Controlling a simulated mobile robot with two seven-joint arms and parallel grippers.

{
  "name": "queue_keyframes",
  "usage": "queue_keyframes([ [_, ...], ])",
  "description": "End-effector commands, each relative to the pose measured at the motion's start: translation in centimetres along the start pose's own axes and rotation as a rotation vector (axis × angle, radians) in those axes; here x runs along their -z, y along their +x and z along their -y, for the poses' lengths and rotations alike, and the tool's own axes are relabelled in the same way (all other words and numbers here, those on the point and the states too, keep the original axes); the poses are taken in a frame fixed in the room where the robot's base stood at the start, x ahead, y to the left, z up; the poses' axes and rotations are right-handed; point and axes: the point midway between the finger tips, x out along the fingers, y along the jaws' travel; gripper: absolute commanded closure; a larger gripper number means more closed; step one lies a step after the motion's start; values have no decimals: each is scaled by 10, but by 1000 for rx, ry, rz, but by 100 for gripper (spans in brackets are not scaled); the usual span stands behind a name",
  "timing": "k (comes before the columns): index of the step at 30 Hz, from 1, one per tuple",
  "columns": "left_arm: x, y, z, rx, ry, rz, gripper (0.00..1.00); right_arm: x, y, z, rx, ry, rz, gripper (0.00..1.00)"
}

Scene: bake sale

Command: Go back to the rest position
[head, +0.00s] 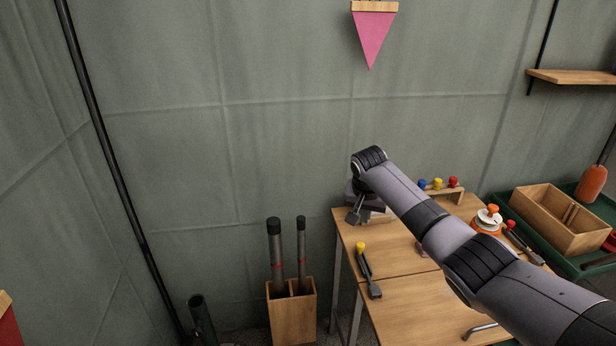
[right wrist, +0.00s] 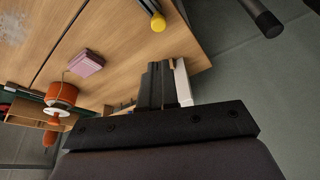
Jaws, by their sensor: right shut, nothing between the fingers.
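My right arm reaches in from the lower right of the head view. My right gripper (head: 354,215) is over the far left corner of the wooden table (head: 400,290), pointing down. In the right wrist view its fingers (right wrist: 158,82) are together with nothing between them. A pale thing (right wrist: 183,84) shows beside the fingers there; I cannot tell what it is or whether they touch it. My left gripper is not in view.
A yellow-topped tool (head: 368,272) lies on the table near its left edge. A rack (head: 451,194) with coloured knobs and an orange-white spool (head: 488,219) stand farther right. A wooden crate (head: 549,222) is at right. A wooden bin (head: 293,318) with dark tubes stands left.

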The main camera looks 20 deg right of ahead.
Motion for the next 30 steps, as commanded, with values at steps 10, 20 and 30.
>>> queue_keyframes([
  [10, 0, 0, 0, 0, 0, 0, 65, -38, 33, 11, 47, -107, -20, 100],
  [20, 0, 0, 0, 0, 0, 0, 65, -161, 94, 27, 232, -389, -106, 100],
  [30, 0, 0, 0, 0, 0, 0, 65, -282, 102, 11, 416, -577, -226, 100],
])
